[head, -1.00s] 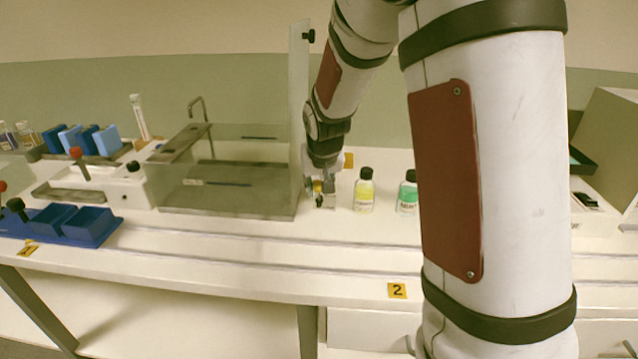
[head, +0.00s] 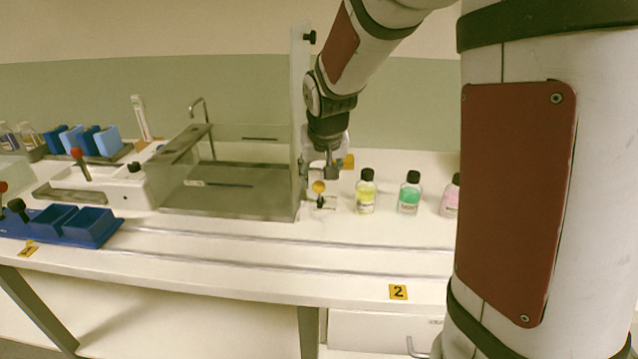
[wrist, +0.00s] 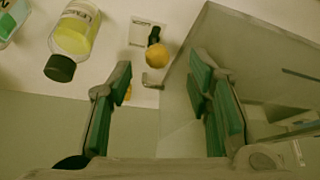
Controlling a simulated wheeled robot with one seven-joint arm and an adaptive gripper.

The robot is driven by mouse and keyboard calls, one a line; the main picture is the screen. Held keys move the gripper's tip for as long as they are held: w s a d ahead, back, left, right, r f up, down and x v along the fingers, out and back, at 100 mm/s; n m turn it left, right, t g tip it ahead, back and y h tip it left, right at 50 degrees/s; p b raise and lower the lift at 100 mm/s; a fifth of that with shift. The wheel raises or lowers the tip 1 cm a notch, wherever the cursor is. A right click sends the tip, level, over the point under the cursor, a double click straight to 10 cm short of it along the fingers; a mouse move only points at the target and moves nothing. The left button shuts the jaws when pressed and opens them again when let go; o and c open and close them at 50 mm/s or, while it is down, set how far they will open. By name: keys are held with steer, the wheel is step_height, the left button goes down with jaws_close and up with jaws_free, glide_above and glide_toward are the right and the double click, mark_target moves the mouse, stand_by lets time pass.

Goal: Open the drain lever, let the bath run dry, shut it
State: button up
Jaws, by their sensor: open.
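The bath is a clear-walled tank (head: 222,203) with a grey floor; I cannot tell its water level. Beside its right wall stands a small lever with an orange knob (head: 319,187) on a light base plate, also seen in the wrist view (wrist: 157,55). Its dark stem looks nearly upright in the head view. My gripper (head: 331,174) hangs just above and slightly right of the knob, close to the tank wall. In the wrist view, its green-padded fingers are apart and empty, and the knob lies just beyond their tips.
Yellow (head: 365,192), green (head: 410,194) and pink (head: 451,197) bottles stand to the right of the lever. The tall clear panel (head: 298,110) stands close to my gripper's left. Blue trays (head: 95,238) lie at left.

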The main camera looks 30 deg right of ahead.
steer(key=shift+v, duration=2.65)
steer(key=s+a+n+g+y, duration=0.1)
steer(key=s+a, duration=0.2)
steer(key=s, duration=0.8)
steer(key=s+a+n+g, duration=0.1)
steer(key=s+a, duration=0.3)
steer(key=s, duration=0.7)
steer(key=s+a+n+g+y, duration=0.1)
steer(key=s+a+n+g, duration=0.15)
steer(key=s, duration=0.85)
step_height(320, 180, up, 16)
steer(key=t+p, duration=0.3)
steer(key=p, duration=1)
steer(key=shift+s+a+m+p, duration=0.25)
steer(key=shift+a+m+p, duration=0.05)
steer(key=shift+m+p, duration=0.05)
